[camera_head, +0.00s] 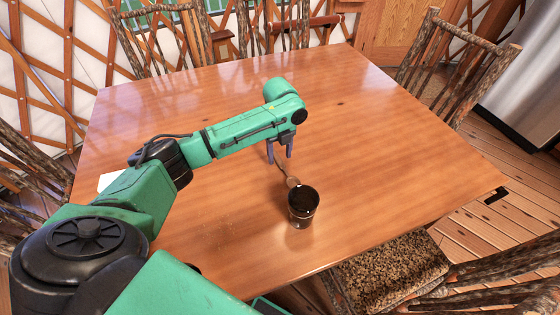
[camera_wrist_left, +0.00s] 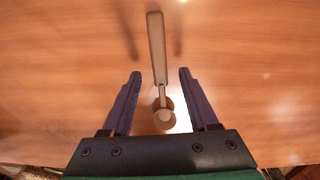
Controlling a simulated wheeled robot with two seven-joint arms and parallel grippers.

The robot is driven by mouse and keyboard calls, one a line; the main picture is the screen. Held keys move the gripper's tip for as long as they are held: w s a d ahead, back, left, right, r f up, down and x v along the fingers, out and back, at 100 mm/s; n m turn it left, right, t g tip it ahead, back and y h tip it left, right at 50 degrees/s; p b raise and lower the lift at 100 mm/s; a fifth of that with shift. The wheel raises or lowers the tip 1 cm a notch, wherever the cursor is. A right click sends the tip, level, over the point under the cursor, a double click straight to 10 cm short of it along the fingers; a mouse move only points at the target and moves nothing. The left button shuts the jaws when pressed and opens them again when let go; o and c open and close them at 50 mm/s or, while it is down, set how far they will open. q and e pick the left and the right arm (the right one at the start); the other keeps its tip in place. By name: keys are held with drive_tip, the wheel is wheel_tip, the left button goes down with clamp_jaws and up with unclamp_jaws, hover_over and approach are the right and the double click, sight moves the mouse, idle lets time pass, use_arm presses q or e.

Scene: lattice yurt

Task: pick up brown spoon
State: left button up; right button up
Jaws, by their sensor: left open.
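The brown spoon lies on the wooden table (camera_head: 385,150), partly behind my left gripper in the head view, with its round end (camera_head: 292,182) showing. In the left wrist view the spoon (camera_wrist_left: 156,45) lies lengthwise, its long handle pointing up the picture and its rounded end low between the fingers. My left gripper (camera_head: 281,152) points down over the spoon, open, with one finger on each side and a gap on both sides; it also shows in the left wrist view (camera_wrist_left: 159,73). Its exact height above the table is hard to tell. My right gripper is not in view.
A dark cup (camera_head: 302,203) stands on the table just in front of the spoon's round end. A white flat item (camera_head: 110,180) lies at the left edge, partly behind my arm. Rustic chairs surround the table. The table's right side and back are clear.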

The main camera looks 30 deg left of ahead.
use_arm(q)
drive_tip(key=shift+f, duration=0.9)
drive_tip(key=shift+c, duration=0.6)
clamp_jaws()
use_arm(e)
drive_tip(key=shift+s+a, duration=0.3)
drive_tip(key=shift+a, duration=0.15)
use_arm(q)
drive_tip(key=shift+r, duration=0.15)
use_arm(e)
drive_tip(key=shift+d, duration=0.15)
